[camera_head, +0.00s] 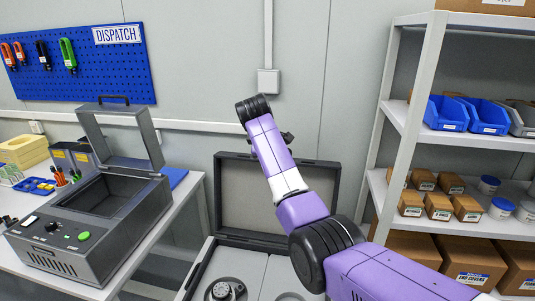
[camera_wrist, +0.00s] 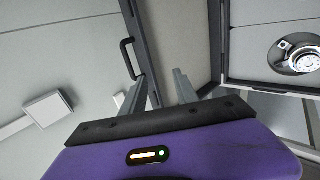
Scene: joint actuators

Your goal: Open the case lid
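The grey case (camera_head: 256,243) stands open on the floor side between the benches, with its dark-rimmed lid (camera_head: 262,192) raised about upright at the back. A round metal actuator (camera_head: 225,290) sits in the case's lower left, and it also shows in the wrist view (camera_wrist: 304,60). My gripper (camera_head: 288,138) is mostly hidden behind my arm, just above the lid's top edge. In the wrist view, its two fingers (camera_wrist: 165,82) are apart, with nothing clearly held between them. The lid (camera_wrist: 175,35) and its dark handle (camera_wrist: 127,58) lie just beyond the fingers.
A grey bench device (camera_head: 95,225) with its own raised lid stands on the left bench. The right shelf holds blue bins (camera_head: 446,113) and brown boxes (camera_head: 438,205). A wall box (camera_head: 268,82) and conduit are behind my arm.

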